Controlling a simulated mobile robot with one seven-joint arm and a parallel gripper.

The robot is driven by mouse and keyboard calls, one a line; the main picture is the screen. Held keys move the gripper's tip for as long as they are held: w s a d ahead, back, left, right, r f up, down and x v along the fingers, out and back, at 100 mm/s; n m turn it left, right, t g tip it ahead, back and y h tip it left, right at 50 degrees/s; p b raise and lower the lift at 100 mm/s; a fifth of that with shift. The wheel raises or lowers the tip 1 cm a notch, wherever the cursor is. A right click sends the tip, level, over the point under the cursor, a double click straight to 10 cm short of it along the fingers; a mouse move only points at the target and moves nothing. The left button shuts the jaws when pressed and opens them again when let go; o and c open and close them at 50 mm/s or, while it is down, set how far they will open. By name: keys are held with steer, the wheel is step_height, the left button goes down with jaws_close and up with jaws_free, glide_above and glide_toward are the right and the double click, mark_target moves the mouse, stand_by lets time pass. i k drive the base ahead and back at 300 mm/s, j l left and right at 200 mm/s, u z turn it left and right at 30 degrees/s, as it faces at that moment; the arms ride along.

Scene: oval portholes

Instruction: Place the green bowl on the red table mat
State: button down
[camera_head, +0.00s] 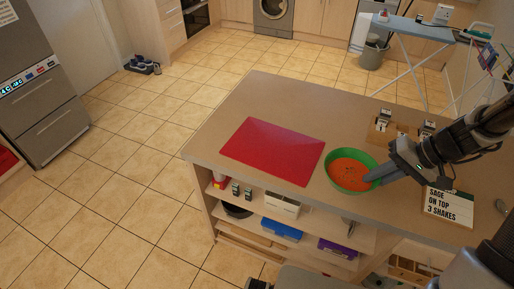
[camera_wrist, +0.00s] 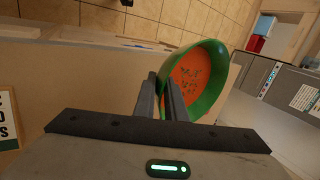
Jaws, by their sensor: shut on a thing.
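The green bowl (camera_head: 335,180), with an orange inside, is at the right of the red table mat (camera_head: 272,150) in the head view. The mat lies flat and bare on the island counter. My gripper (camera_head: 376,176) is shut on the bowl's right rim. In the wrist view, the fingers (camera_wrist: 171,98) pinch the near rim of the bowl (camera_wrist: 208,72), which looks tilted there. I cannot tell whether the bowl touches the counter. The mat is not visible in the wrist view.
The counter (camera_head: 262,88) is clear behind the mat. A lettered sign (camera_head: 449,205) stands at the right, near my arm. Small items (camera_head: 384,118) stand on a wooden board behind the bowl. Open shelves with boxes (camera_head: 282,206) lie below the front edge.

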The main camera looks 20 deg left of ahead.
mark_target(264, 143)
steer(key=j+u, duration=0.5)
steer(key=i+j+u, duration=0.15)
steer(key=j+u, duration=0.3)
